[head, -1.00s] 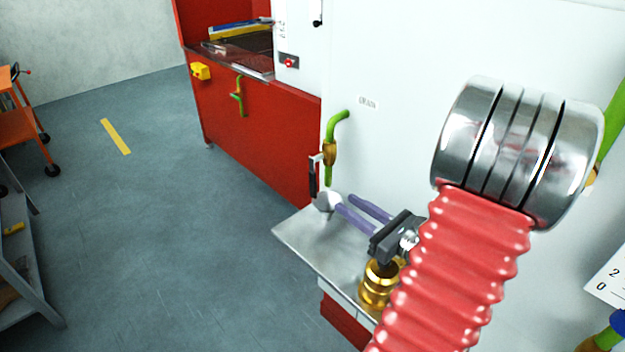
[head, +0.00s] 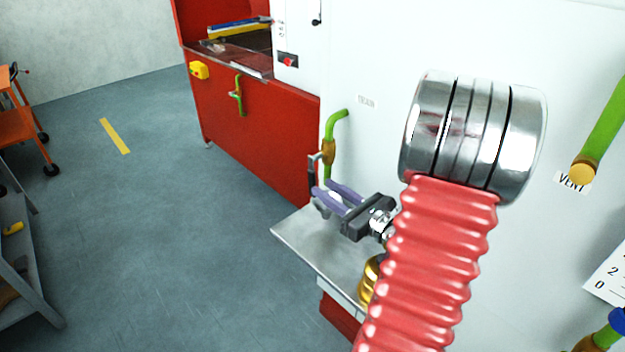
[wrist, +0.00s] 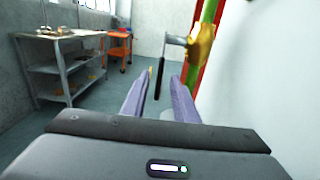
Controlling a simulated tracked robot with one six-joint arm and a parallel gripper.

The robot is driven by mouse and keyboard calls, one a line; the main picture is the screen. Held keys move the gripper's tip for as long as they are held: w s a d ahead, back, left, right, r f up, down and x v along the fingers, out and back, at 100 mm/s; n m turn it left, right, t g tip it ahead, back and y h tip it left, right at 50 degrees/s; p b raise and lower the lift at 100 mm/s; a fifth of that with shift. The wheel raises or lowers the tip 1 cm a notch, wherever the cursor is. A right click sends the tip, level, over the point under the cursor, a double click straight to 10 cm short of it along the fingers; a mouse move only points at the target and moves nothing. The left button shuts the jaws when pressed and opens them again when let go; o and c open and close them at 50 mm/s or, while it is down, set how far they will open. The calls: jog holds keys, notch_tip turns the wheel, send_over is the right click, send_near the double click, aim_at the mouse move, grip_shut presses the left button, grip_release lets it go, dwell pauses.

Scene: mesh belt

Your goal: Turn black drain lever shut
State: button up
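The black drain lever (head: 312,173) hangs down beside the brass valve (head: 328,151) on the green pipe (head: 338,117), left of the DRAIN label. In the wrist view the lever (wrist: 158,82) hangs from a grey metal arm off the valve (wrist: 201,45). My gripper (head: 324,187) is open, its two purple fingers pointing at the lever from the right in the head view. In the wrist view the lever appears in the gap between the fingertips (wrist: 161,77). I cannot tell whether either finger touches it. My own red-sleeved arm covers part of the scene.
A grey metal shelf (head: 300,240) lies below the valve, with a brass fitting (head: 368,283) partly behind my arm. The white wall panel stands close on the right. A red cabinet (head: 270,135) stands behind the valve. Open floor lies to the left.

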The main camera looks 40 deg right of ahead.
aim_at(315, 182)
jog(key=shift+w+a, duration=0.1)
jog(key=shift+w, duration=3.05)
jog(key=shift+c, duration=0.3)
grip_shut()
